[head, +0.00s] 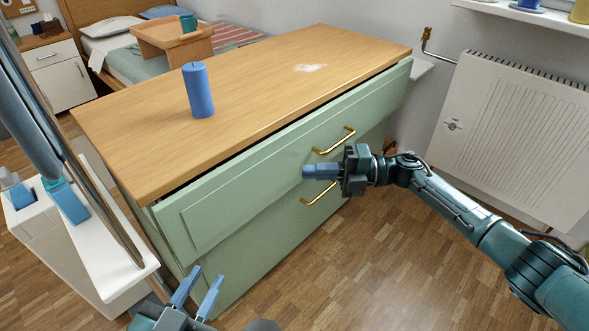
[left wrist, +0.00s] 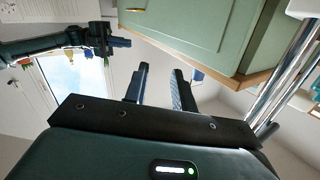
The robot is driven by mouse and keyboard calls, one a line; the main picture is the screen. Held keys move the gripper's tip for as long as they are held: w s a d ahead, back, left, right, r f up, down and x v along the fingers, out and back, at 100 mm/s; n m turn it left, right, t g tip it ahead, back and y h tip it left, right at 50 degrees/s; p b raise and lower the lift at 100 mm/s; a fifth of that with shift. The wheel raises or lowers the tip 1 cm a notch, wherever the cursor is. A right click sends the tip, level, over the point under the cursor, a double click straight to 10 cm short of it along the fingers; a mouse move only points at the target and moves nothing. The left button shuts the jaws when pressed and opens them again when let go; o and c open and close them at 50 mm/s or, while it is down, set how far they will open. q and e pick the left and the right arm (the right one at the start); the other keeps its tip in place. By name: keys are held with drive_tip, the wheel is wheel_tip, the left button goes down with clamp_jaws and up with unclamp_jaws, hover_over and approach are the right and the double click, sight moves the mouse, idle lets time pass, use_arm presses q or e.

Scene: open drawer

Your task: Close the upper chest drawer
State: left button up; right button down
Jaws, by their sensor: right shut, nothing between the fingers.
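The green chest has a wooden top (head: 250,85). Its upper drawer (head: 235,208) stands out a little, with a narrow dark gap under the top's edge, and carries a brass handle (head: 335,141). My right gripper (head: 304,171) is shut and empty, in front of the drawer just below that handle; I cannot tell whether it touches the front. My left gripper (head: 204,279) is open and empty, low in front of the chest's left end. In the left wrist view its two fingers (left wrist: 157,82) are apart, and the green chest front (left wrist: 195,22) shows upside down.
A blue candle (head: 199,92) stands on the chest top. A lower brass handle (head: 319,194) is partly behind my right gripper. A white radiator (head: 510,130) is on the right wall. A white cabinet (head: 75,245) stands at the left. The wooden floor (head: 370,270) in front is clear.

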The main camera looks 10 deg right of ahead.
drive_tip(key=n+t+h+b, duration=0.55)
drive_tip(key=n+t, duration=0.35)
drive_tip(key=t, duration=0.3)
approach(262, 151)
drive_tip(key=shift+t+h, duration=0.3)
drive_tip(key=shift+h, duration=0.15)
drive_tip(key=b+x, duration=0.1)
drive_tip(key=x, duration=0.5)
drive_tip(key=shift+s+a+b, duration=0.15)
drive_tip(key=shift+s+b, duration=0.05)
drive_tip(key=shift+b, duration=0.2)
drive_tip(key=shift+w+a, duration=0.25)
drive_tip(key=shift+w, duration=0.05)
use_arm(q)
drive_tip(key=shift+d+r+m+t+h, duration=0.25)
drive_tip(key=shift+d+m+t+h, duration=0.15)
drive_tip(key=shift+d+t+h, duration=0.85)
